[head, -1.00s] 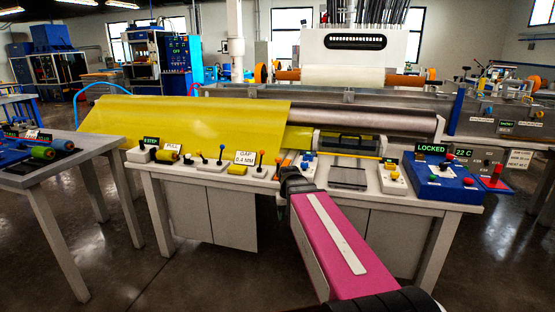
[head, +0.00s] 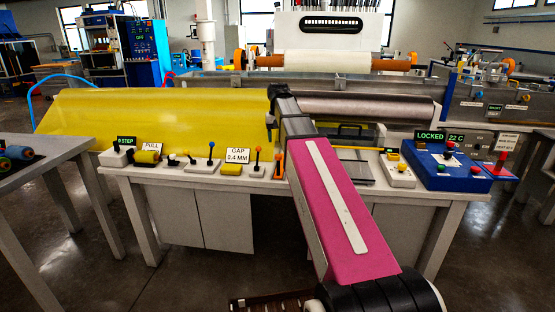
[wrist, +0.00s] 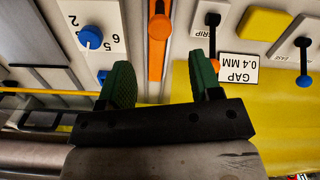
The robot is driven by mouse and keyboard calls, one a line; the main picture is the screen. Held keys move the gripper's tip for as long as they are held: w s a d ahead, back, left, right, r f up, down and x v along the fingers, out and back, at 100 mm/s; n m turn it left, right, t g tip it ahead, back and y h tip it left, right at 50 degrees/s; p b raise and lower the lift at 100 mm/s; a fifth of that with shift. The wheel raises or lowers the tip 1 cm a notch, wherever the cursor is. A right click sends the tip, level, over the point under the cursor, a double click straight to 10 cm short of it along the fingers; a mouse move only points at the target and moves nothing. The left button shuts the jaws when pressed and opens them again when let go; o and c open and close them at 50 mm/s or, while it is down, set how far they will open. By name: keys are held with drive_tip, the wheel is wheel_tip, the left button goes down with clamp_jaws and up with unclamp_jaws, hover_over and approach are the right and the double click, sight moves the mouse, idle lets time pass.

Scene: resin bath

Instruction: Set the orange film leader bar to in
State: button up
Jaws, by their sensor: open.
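In the head view my gripper (head: 273,94) is over the bench by the yellow film's right edge.
A small lever with a GAP 0.4 MM sign (wrist: 238,69) is on one side of the bar and a blue knob (wrist: 89,38) on the other. Yellow film (head: 150,118) spans the left. A blue control box (head: 447,172) stands at the right.

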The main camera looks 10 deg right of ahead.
sight(278, 155)
wheel_tip(278, 155, down, 10)
drive_tip(key=shift+f, duration=0.1)
idle(0.4)
